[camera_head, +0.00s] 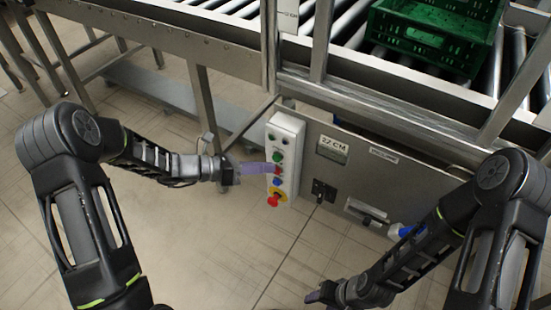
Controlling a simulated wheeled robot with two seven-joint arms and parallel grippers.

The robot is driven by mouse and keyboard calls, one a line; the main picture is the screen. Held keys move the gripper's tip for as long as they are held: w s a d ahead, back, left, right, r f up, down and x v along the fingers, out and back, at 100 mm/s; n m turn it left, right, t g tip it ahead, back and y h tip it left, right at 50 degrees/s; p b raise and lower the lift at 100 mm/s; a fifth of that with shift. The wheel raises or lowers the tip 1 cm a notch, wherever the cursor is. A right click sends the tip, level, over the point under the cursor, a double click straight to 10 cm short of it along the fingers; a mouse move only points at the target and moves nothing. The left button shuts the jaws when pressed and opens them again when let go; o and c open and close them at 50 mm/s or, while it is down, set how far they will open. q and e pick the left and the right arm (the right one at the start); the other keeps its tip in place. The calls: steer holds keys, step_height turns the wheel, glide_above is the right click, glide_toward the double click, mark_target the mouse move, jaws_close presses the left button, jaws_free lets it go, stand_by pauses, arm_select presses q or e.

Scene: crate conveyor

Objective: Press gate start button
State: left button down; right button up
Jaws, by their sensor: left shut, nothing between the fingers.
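The white control box (287,126) is mounted on the front of the metal conveyor frame. On it, from top down, are two small dark knobs, a green button (276,157), a red button (278,170), a blue button (277,182) and a red mushroom stop on yellow (273,200). My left gripper (268,169) is shut and empty, its purple fingers pointing right at the box. The tips lie just below the green button, over the red button's edge; I cannot tell whether they touch. My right gripper (313,297) is low at the bottom centre, away from the box.
A green crate (430,42) sits on the conveyor rollers at the top right. Metal posts and rails run above the box. A grey panel right of the box carries a "22 CM" label (332,148) and a black socket with a cable. The tiled floor (215,245) below is clear.

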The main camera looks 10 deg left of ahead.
stand_by(0.7)
arm_select(q)
steer(key=shift+w+d, duration=0.2)
steer(key=shift+w, duration=0.2)
